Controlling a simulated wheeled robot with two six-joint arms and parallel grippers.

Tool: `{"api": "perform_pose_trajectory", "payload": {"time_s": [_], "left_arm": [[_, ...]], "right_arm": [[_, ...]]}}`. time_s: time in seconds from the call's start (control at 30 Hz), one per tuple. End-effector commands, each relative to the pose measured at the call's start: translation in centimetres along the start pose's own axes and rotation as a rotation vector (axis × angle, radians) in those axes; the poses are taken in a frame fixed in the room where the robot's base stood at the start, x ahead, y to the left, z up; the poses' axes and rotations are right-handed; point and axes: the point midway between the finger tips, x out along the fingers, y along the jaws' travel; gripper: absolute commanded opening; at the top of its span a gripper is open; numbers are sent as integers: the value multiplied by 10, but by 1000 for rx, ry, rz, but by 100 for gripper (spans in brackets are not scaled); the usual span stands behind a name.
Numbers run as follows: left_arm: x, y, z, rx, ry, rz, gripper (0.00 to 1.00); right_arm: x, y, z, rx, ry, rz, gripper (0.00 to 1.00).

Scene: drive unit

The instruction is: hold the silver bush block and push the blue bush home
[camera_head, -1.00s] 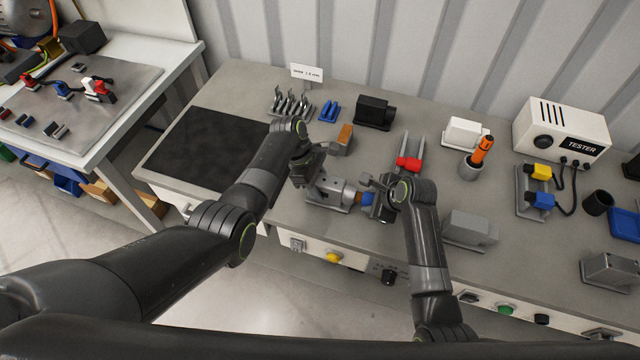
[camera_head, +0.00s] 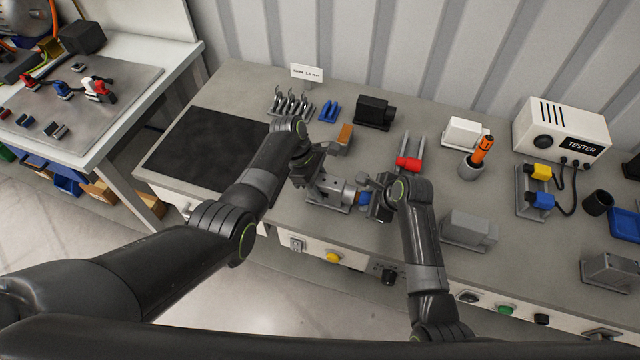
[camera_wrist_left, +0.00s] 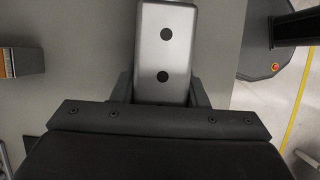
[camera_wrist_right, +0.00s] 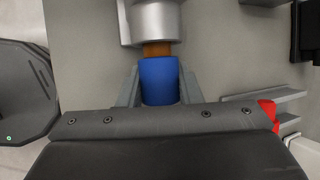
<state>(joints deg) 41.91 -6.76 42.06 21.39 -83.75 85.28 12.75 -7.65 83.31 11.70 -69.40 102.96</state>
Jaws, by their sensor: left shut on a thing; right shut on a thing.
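The silver bush block (camera_head: 333,188) stands near the bench's front edge. In the left wrist view the block (camera_wrist_left: 166,50) shows a grey top with two dark holes between my fingers. My left gripper (camera_head: 312,178) is shut on it. The blue bush (camera_wrist_right: 159,82) is between the fingers of my right gripper (camera_wrist_right: 160,90), which is shut on it. A short brown-orange section (camera_wrist_right: 157,49) shows between the blue bush and the block's round silver end (camera_wrist_right: 153,22). The bush lines up with that end. In the head view the right gripper partly hides the blue bush (camera_head: 364,195).
A red-handled fork-shaped tool (camera_head: 408,163) lies behind my right gripper. A grey box (camera_head: 468,228) stands to its right. A black mat (camera_head: 205,155) lies left, and a brown-topped block (camera_head: 345,134) stands behind the bush block.

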Motion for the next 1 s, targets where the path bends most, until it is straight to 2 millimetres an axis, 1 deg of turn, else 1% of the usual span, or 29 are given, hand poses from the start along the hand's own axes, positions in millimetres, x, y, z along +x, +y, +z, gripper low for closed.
{"api": "perform_pose_trajectory", "payload": {"time_s": [0.3, 0.47, 0.5, 0.67, 1.0], "left_arm": [[0, 0, 0, 0, 0, -1, 14], [0, 0, 0, 0, 0, -1, 14], [0, 0, 0, 0, 1, -1, 14], [0, 0, 0, -1, 1, 0, 14], [0, 0, -1, -1, 1, 0, 14]], "right_arm": [[3, 0, 9, 0, -4, -1, 4], [3, 0, 8, 0, -2, -1, 4], [3, 0, 8, 0, -1, -1, 35], [3, 0, 8, 0, -1, -1, 56], [2, 0, 8, 0, -1, -1, 57]]}}
